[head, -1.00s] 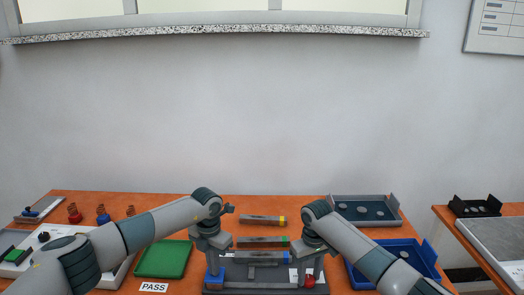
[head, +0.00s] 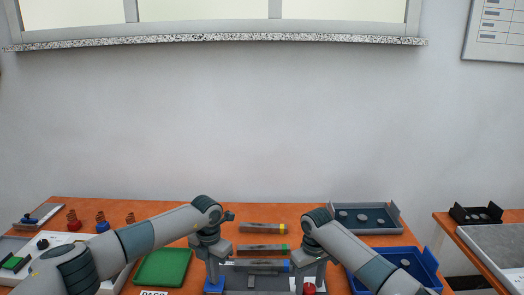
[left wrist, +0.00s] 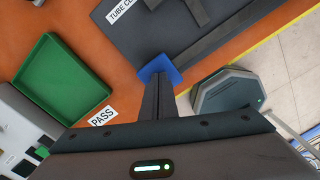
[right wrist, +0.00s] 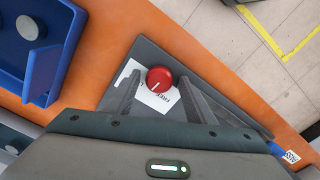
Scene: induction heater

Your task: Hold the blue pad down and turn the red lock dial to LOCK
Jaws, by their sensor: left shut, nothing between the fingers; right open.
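The blue pad (head: 213,286) is at the left end of the dark grey fixture. In the left wrist view, the shut fingertips of my left gripper (left wrist: 158,78) reach the blue pad (left wrist: 160,69) and cover part of it; they look to be at its surface. The red lock dial (head: 309,289) is at the fixture's right end. In the right wrist view, my right gripper (right wrist: 159,82) is open, with one finger on each side of the red dial (right wrist: 159,77). The dial's white mark points down-left, towards a partly hidden white label. I cannot tell whether the fingers touch the dial.
Several tubes lie behind and on the fixture, one with a yellow end (head: 263,229). A green tray (head: 163,267) is to the left, above the PASS label (left wrist: 102,116). A blue bin (head: 428,264) and a grey tray (head: 394,214) stand to the right.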

